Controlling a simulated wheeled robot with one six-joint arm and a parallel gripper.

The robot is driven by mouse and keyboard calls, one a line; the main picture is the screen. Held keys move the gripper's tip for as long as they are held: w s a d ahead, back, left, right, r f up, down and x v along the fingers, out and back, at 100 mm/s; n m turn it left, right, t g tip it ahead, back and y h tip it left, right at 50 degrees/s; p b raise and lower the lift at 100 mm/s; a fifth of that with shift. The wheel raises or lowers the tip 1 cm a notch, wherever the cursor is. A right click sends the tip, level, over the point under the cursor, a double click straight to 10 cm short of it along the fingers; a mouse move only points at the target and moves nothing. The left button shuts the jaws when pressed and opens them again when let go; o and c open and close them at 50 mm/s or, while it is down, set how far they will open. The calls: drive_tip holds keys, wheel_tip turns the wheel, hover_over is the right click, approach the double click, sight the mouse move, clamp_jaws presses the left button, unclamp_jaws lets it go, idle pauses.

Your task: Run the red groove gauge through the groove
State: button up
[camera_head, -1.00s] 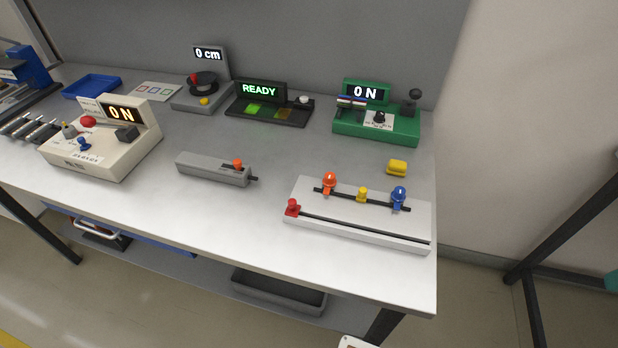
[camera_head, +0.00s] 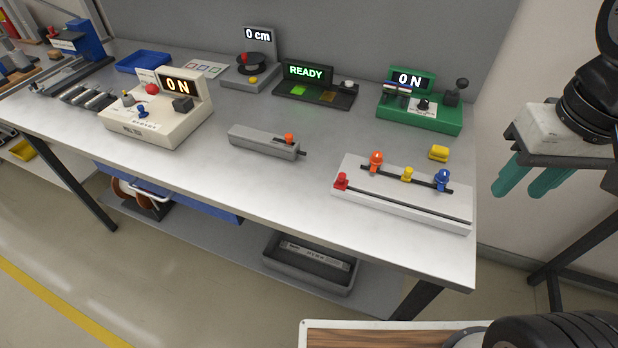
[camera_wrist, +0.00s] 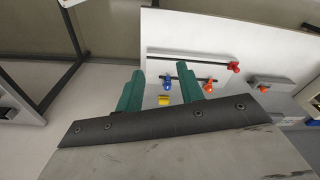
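The red groove gauge (camera_head: 341,181) stands at the left end of the long dark groove (camera_head: 410,205) on the front of a white board (camera_head: 350,167) near the table's right front edge. In the wrist view the red gauge (camera_wrist: 234,67) shows at the groove's right end. The board's rear slot carries an orange, a yellow and a blue knob. My gripper (camera_head: 520,180) is at the right, beyond the table's right end and apart from the board. Its two green fingers (camera_wrist: 165,85) are spread with nothing seen between them.
A yellow block (camera_head: 438,153) lies behind the board. A grey slider box (camera_head: 264,141) is left of it. A green device (camera_head: 420,112) reading 0 N and a black READY panel (camera_head: 316,92) stand behind.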

drive_tip(key=w+a+f, duration=0.3)
drive_tip(key=w+a, duration=0.6)
drive_tip(key=w, duration=0.2)
drive_tip(key=g, duration=0.1)
hover_over(342, 174)
drive_tip(key=shift+m, duration=0.4)
drive_tip(key=f, duration=0.7)
drive_tip(key=shift+s+d+f, duration=0.15)
drive_tip(key=shift+d, duration=0.05)
drive_tip(key=shift+a+f, duration=0.2)
drive_tip(key=shift+f, duration=0.1)
wheel_tip(342, 174, down, 8)
drive_tip(key=shift+r, duration=0.25)
clamp_jaws()
